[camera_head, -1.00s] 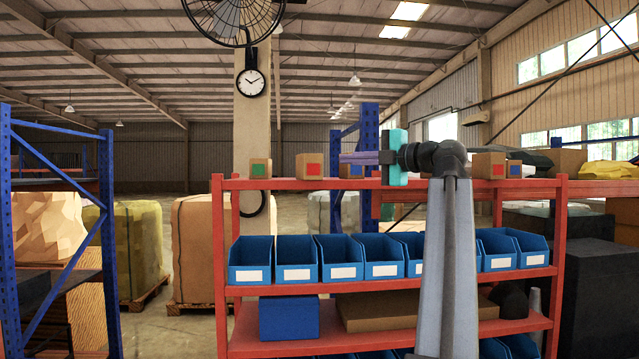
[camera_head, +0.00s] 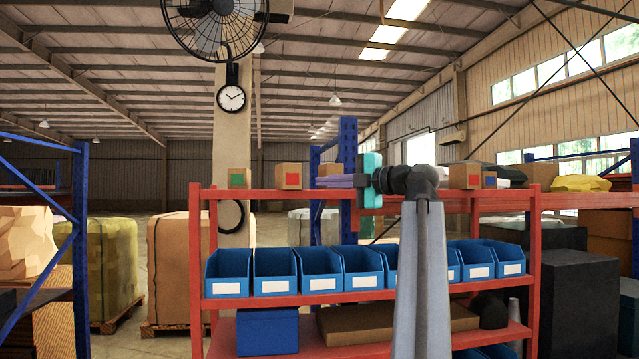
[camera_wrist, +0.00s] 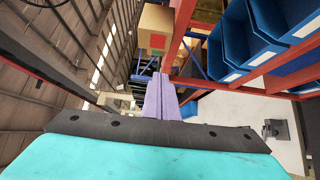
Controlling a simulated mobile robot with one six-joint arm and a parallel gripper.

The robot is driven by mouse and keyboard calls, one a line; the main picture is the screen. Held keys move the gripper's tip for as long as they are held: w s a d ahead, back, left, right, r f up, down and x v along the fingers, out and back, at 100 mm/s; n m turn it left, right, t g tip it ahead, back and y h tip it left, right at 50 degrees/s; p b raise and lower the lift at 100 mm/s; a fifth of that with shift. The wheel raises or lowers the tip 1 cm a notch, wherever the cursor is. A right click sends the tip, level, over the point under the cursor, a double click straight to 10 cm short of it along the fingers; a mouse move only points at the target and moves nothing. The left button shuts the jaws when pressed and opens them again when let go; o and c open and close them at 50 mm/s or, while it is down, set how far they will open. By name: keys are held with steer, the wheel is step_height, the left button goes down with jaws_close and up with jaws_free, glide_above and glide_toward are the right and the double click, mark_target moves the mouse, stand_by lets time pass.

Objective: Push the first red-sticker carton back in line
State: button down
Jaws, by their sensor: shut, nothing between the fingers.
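The first red-sticker carton (camera_head: 289,177) stands on the top board of the red shelf, between a green-sticker carton (camera_head: 239,179) and another carton (camera_head: 329,169) partly hidden by my fingers. My gripper (camera_head: 320,182) is shut and empty. Its lilac fingers point left, with the tips just right of the red-sticker carton in the picture; a small gap shows between them. In the wrist view a red-sticker carton (camera_wrist: 156,40) is beyond the fingertips (camera_wrist: 160,76), and I see no contact. A second red-sticker carton (camera_head: 464,176) stands right of my arm, beside a blue-sticker carton (camera_head: 490,180).
The red shelf's top edge (camera_head: 270,194) runs just below the cartons. Blue bins (camera_head: 275,272) fill the board beneath. A blue upright (camera_head: 347,150) rises behind my fingers. Wrapped pallets (camera_head: 176,265) stand left of the shelf.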

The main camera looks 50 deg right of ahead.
steer(key=p, duration=0.3)
glide_toward(287, 183)
steer(key=w+a, duration=0.2)
steer(key=a, duration=0.1)
steer(key=w, duration=0.1)
steer(key=w+d+p, duration=0.1)
steer(key=shift+w+d+r+p, duration=0.1)
steer(key=shift+w+d+p, duration=0.2)
steer(key=shift+w, duration=0.1)
steer(key=shift+w+d, duration=0.4)
steer(key=shift+w, duration=0.1)
